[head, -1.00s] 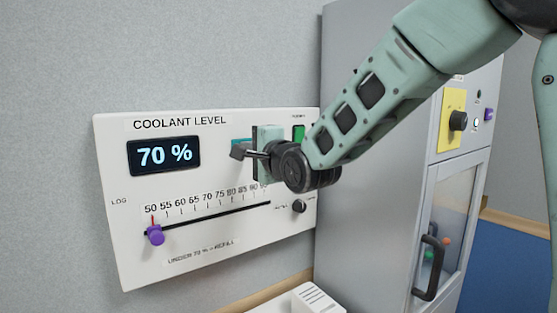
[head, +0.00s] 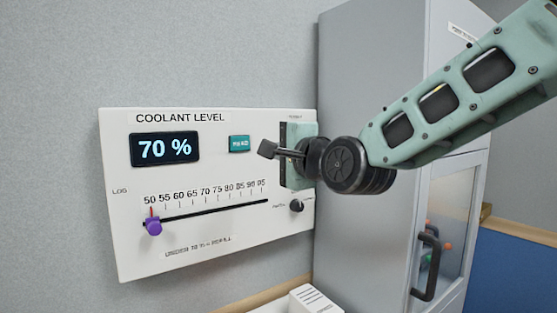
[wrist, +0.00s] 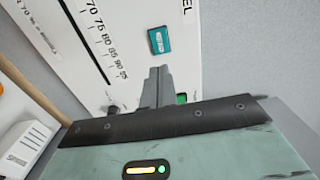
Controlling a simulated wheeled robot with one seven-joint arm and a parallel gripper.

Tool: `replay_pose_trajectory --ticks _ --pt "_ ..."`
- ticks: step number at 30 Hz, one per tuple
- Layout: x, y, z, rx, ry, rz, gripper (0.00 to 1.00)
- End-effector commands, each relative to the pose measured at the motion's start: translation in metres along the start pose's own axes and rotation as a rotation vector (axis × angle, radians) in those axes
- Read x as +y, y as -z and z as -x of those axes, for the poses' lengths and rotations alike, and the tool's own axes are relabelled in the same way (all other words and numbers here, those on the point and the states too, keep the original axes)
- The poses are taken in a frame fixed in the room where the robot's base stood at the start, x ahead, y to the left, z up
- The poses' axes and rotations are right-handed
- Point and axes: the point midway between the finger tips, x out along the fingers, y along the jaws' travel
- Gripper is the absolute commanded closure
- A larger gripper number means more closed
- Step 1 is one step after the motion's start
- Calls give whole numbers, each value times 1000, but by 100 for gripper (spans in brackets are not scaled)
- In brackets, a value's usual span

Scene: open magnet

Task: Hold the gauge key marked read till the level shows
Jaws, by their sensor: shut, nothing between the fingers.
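The coolant level panel (head: 215,255) is a white board on the wall, and its display (head: 165,149) reads 70 %. The teal read key (head: 239,143) is right of the display and uncovered; it also shows in the wrist view (wrist: 160,40). My gripper (head: 267,149) is shut and empty, in front of the panel to the right of the key. In the wrist view its fingertips (wrist: 157,74) are together and point toward the key, with a gap in the picture between them. My gripper hides the panel's upper right part in the head view.
A purple slider knob (head: 153,226) sits at the 50 end of the scale. A small black knob (head: 296,206) is at the panel's lower right. A grey cabinet (head: 365,235) stands close on the right. A white vented box (head: 312,299) is below.

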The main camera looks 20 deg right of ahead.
Motion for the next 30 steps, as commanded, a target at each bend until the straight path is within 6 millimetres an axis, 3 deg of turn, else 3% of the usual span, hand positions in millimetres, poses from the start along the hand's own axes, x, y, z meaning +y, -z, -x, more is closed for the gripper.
replay_pose_trajectory --ticks 6,23,26,29,30 --pt "1 0 16 0 0 1 100" --pt "1 -1 18 -2 -5 5 100" --pt "15 -12 19 -32 -56 61 100" --pt "49 -39 26 -116 -180 208 100" --pt "69 -53 33 -169 -248 294 100"
